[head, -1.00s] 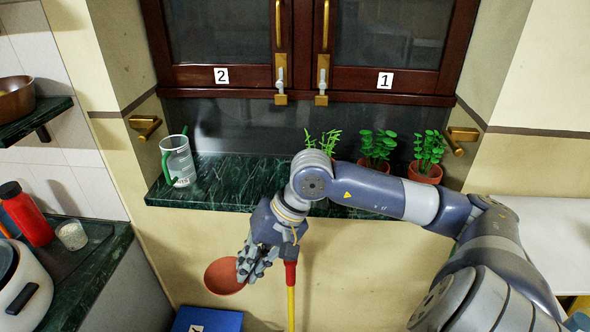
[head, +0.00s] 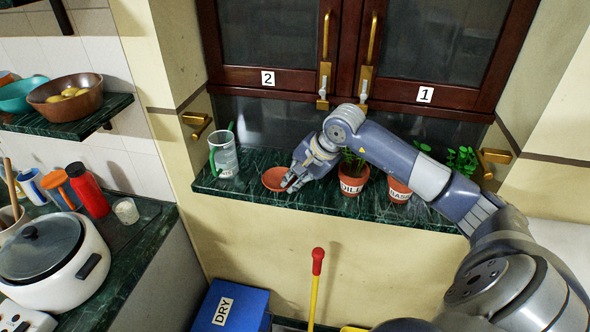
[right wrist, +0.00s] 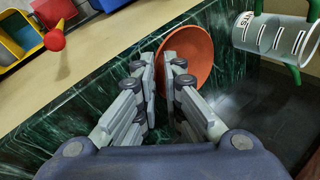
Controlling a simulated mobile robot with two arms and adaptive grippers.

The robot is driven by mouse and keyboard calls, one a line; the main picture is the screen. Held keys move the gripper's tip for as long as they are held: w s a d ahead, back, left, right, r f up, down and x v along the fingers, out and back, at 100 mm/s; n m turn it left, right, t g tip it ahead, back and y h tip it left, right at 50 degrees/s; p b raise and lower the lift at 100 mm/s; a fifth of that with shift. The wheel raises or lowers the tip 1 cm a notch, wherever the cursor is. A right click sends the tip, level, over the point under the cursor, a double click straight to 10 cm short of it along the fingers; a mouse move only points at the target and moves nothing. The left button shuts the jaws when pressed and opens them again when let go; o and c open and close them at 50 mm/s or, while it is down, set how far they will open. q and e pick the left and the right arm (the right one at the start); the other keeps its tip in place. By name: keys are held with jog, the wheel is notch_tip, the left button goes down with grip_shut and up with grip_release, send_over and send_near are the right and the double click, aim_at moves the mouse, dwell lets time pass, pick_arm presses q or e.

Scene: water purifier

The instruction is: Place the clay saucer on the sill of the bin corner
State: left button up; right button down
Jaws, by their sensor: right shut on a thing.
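The clay saucer (head: 273,179) is at the left part of the dark green marble sill (head: 240,192), just right of the clear measuring jug. My right gripper (head: 289,183) is shut on the saucer's right rim. In the right wrist view the saucer (right wrist: 192,48) shows between the fingertips (right wrist: 160,62), with its round inside visible. It looks on or just above the sill; I cannot tell if it touches. My left gripper is not in view.
The jug (head: 224,157) with green handle stands left of the saucer. Potted plants, one in a labelled pot (head: 351,188), stand to the right behind my right arm. Below the sill are a blue bin (head: 232,305) marked DRY and a red-and-yellow handle (head: 316,275).

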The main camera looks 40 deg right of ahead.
jog(key=w+d, duration=0.1)
jog(key=w+d+p, duration=0.1)
jog(key=w, duration=0.1)
jog(key=shift+w+d+f, duration=0.1)
jog(key=shift+w, duration=0.15)
jog(key=shift+w+d, duration=0.25)
jog(key=shift+w, duration=0.05)
notch_tip(320, 180, down, 3)
jog(key=p, duration=0.2)
jog(key=shift+w+p, duration=0.15)
jog(key=shift+p, duration=0.15)
jog(key=shift+d+f, duration=0.1)
jog(key=shift+f, duration=0.25)
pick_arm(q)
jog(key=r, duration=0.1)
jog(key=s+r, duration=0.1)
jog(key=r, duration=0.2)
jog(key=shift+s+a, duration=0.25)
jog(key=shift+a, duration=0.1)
pick_arm(e)
jog(key=shift+f, duration=0.1)
jog(key=c, duration=2)
grip_release()
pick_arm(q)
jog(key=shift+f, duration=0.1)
